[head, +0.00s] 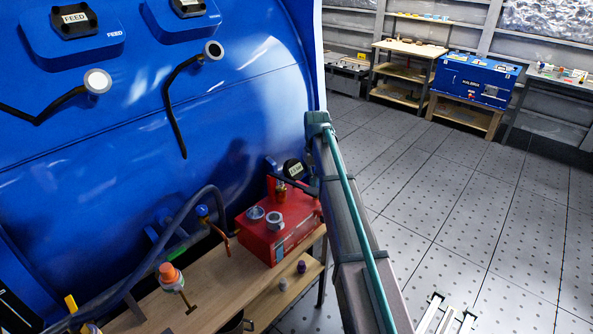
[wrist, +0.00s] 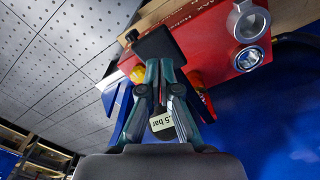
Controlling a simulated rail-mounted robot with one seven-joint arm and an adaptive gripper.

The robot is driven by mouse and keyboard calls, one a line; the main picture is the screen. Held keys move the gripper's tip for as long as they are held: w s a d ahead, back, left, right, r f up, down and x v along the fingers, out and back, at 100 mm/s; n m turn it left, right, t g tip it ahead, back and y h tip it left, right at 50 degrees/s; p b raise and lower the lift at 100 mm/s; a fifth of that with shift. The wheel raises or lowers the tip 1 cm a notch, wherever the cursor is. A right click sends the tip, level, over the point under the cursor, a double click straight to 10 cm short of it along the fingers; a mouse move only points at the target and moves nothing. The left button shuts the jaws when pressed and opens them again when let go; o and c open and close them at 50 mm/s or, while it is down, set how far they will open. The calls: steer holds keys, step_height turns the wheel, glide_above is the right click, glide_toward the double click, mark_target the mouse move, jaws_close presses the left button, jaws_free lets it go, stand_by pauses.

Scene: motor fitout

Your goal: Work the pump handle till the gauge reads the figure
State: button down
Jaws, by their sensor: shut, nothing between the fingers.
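The red pump (head: 290,235) stands on the wooden bench in the head view, and its red body (wrist: 205,35) fills the upper right of the wrist view. A dark bar, apparently the pump handle (head: 296,186), runs across its top. A round black dial or plate (head: 294,169) with a pale label stands behind it. In the wrist view a label (wrist: 162,122) ending in ".5 bar" shows between my finger linkages; no needle is readable. My gripper (wrist: 159,62) is shut and empty, its tips at a black block (wrist: 155,44); contact is unclear. The arm hides it in the head view.
A large blue housing (head: 150,110) rises behind the bench (head: 205,290). Two grey ring fittings (head: 275,220) sit on the pump. An orange-capped fitting (head: 170,275) and a hose (head: 160,250) lie to the left. Open floor (head: 450,210) spreads to the right.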

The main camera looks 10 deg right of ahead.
mark_target(311, 190)
steer(key=shift+w+a+f+b, duration=0.15)
steer(key=shift+f+b, duration=0.3)
steer(key=shift+f, duration=0.95)
steer(key=shift+w+a+f+b, duration=0.1)
steer(key=shift+f+b, duration=0.35)
steer(key=shift+f, duration=0.9)
steer(key=shift+w+a+f+b, duration=0.15)
steer(key=shift+f+b, duration=0.3)
steer(key=shift+f, duration=0.95)
steer(key=shift+s+d+r+p, duration=0.15)
steer(key=shift+r+p, duration=0.6)
steer(key=shift+r, duration=0.65)
steer(key=shift+s+d+r+p, duration=0.1)
steer(key=shift+r+p, duration=0.7)
steer(key=shift+r, duration=0.65)
steer(key=shift+s+d+r+p, duration=0.15)
steer(key=shift+r+p, duration=0.6)
steer(key=shift+r, duration=0.65)
steer(key=shift+r+p, duration=1.35)
steer(key=shift+r, duration=1.15)
steer(key=shift+f, duration=0.1)
